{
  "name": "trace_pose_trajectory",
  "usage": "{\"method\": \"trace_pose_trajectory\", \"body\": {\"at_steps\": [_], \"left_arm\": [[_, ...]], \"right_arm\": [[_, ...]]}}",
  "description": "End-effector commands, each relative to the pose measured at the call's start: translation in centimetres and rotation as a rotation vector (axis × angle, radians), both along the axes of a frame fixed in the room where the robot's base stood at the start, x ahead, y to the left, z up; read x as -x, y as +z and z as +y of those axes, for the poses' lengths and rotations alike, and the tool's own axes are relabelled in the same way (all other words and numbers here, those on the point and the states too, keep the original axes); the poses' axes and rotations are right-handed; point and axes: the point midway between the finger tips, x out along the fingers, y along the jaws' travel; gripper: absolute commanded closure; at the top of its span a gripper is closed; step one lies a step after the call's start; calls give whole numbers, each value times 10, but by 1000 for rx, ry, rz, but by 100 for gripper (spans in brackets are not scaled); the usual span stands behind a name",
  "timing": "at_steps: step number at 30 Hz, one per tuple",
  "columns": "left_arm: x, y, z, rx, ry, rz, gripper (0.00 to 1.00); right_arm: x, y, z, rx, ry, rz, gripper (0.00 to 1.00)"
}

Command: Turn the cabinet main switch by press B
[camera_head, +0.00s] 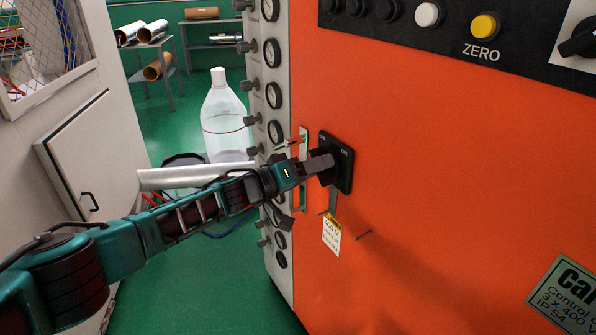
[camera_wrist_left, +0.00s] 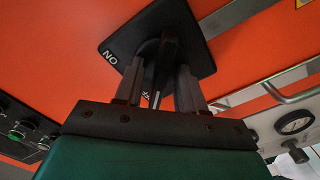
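The plate shows an "ON" label. My left gripper (camera_head: 322,166) is at the switch and hides most of its knob there. In the left wrist view, the black plate (camera_wrist_left: 115,46) lies ahead with "ON" at its left corner. The dark knob handle (camera_wrist_left: 165,55) stands between the two fingers of the left gripper (camera_wrist_left: 160,75). The fingers are apart, with some gap visible beside the handle. My right gripper is not in view.
A yellow-and-white tag (camera_head: 332,234) hangs below the switch. A metal handle bar (camera_head: 303,170) stands just left of it. A column of gauges (camera_head: 272,95) lines the press's left edge. Buttons, one yellow (camera_head: 484,26), sit above. The orange panel right of the switch is clear.

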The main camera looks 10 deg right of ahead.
Motion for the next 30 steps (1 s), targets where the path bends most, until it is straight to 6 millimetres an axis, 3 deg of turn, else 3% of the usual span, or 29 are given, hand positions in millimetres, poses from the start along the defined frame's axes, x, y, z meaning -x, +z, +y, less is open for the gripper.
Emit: {"method": "trace_pose_trajectory", "body": {"at_steps": [7, 21, 30], "left_arm": [[10, 2, 27, 0, 2, 2, 61], [42, 0, 102, 0, 2, 1, 61], [49, 0, 116, 0, 0, 1, 61]], "right_arm": [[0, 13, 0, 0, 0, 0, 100], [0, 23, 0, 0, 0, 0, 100], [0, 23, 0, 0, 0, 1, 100]]}}
